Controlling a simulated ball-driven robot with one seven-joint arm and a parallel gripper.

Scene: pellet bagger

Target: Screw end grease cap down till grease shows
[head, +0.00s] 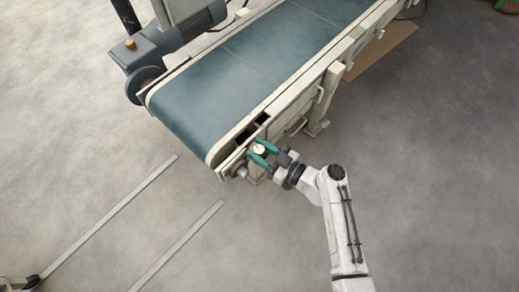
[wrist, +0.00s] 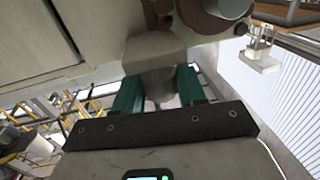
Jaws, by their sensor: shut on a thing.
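The end grease cap (head: 259,149) shows as a small pale round top at the near end of the conveyor, beside the frame. My gripper (head: 263,153) has its two teal fingers on either side of it, shut on it. In the wrist view the teal fingers of my gripper (wrist: 160,90) flank the cap's grey body (wrist: 158,86), just under a pale block (wrist: 153,56). Much of the cap is hidden by the fingers and the dark bar of the gripper. No grease can be made out in either view.
The conveyor's blue-green belt (head: 220,85) and pale side frame (head: 290,97) lie just beyond my gripper. A grey motor (head: 175,40) stands at the far left side. A brown cylinder (wrist: 205,18) is close above the block. Open grey floor (head: 440,190) lies to the right.

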